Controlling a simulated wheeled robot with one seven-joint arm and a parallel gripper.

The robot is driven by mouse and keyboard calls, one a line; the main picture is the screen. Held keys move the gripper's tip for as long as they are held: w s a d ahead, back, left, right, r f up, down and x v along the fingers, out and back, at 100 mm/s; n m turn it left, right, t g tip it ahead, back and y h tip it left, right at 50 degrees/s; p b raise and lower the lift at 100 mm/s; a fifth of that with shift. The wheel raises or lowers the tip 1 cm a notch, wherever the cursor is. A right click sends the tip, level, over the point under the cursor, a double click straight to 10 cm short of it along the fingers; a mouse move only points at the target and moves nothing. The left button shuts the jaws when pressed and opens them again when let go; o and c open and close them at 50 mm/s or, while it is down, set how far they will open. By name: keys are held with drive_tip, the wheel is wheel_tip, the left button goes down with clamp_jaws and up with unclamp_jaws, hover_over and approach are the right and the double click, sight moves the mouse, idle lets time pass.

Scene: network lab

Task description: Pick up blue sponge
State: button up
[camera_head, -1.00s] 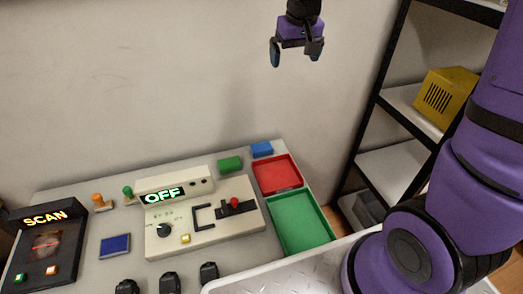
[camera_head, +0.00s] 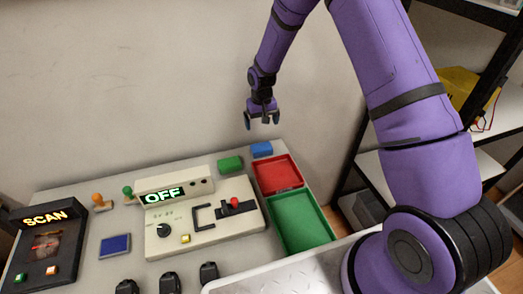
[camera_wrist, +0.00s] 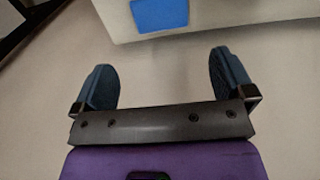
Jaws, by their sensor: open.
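The blue sponge (camera_head: 262,149) is a small blue block at the back right of the grey table, behind the red tray and beside the green block. In the wrist view the blue sponge (camera_wrist: 160,14) shows at the top edge, near the table's edge and partly cut off by the frame. My gripper (camera_head: 262,122) hangs above the blue sponge in the head view, its fingers apart and empty. In the wrist view my gripper (camera_wrist: 162,78) has both blue fingertips wide apart with nothing between them.
A green block (camera_head: 230,164) lies left of the sponge. A red tray (camera_head: 297,184) and a green tray (camera_head: 325,232) lie in front of it. A control panel reading OFF (camera_head: 165,236) stands mid-table. A dark shelf (camera_head: 355,165) stands to the right, and the wall is behind.

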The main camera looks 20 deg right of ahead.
sight(262, 147)
wheel_tip(262, 147, down, 8)
drive_tip(key=shift+a+r, duration=0.1)
drive_tip(key=shift+a, duration=0.05)
drive_tip(key=shift+s+f, duration=0.2)
drive_tip(key=shift+f, duration=2.5)
drive_tip(key=c, duration=0.7)
drive_tip(key=shift+r, duration=0.1)
drive_tip(key=shift+r, duration=0.55)
wheel_tip(262, 147, up, 3)
drive_tip(key=shift+f, duration=0.15)
drive_tip(key=s, duration=1)
drive_tip(key=s+r, duration=0.1)
drive_tip(key=s, duration=0.5)
